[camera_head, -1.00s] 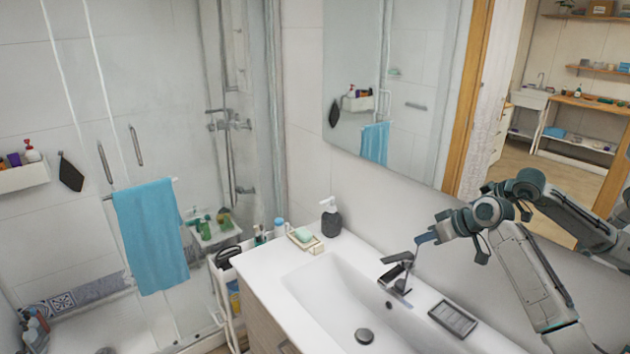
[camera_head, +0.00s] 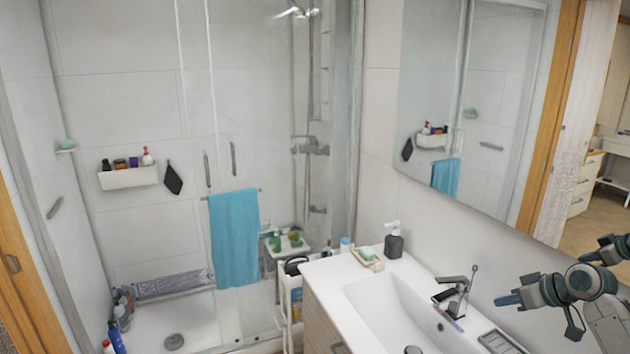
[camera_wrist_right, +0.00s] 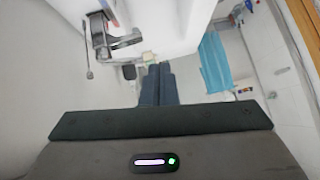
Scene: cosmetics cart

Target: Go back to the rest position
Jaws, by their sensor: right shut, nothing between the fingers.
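My right gripper (camera_head: 508,300) is at the right of the head view, raised beside the mirror wall and to the right of the tap. Its fingers are together and hold nothing. In the right wrist view the closed fingers (camera_wrist_right: 158,84) point toward the sink and the blue towel. My left gripper is not in view.
The white sink (camera_head: 385,310) with its tap (camera_head: 457,295) lies left of my right gripper. A soap dispenser (camera_head: 394,240) and a soap dish (camera_head: 370,262) stand at its far end. The cart (camera_head: 284,295) is beside the shower glass, where a blue towel (camera_head: 234,240) hangs.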

